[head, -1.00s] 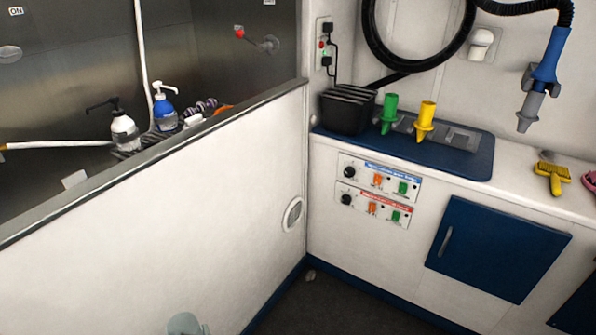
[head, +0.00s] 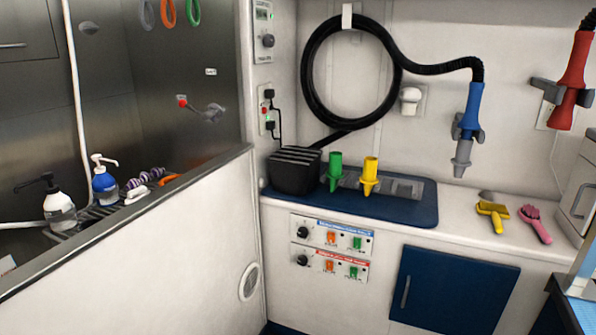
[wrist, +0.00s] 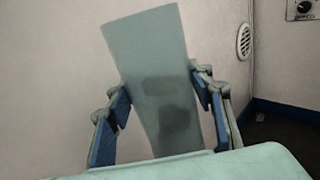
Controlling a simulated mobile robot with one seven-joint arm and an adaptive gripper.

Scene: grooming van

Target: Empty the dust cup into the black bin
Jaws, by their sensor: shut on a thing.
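In the wrist view, my gripper (wrist: 162,105) is shut on a pale grey-green tapered thing, which I take to be the dust cup (wrist: 145,45). It stands up between the blue finger pads, tilted a little to the left. Darker patches show on its lower part; I cannot tell whether they are dust inside or shadow. Neither gripper nor cup shows in the head view. I see no clear black bin; a black ribbed box (head: 294,172) sits on the counter's left end.
Green (head: 335,170) and yellow (head: 370,174) nozzles stand on a blue mat (head: 415,212) on the white counter. A yellow brush (head: 493,214) and a pink brush (head: 534,222) lie to the right. A white partition wall (head: 150,265) borders the steel tub on the left.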

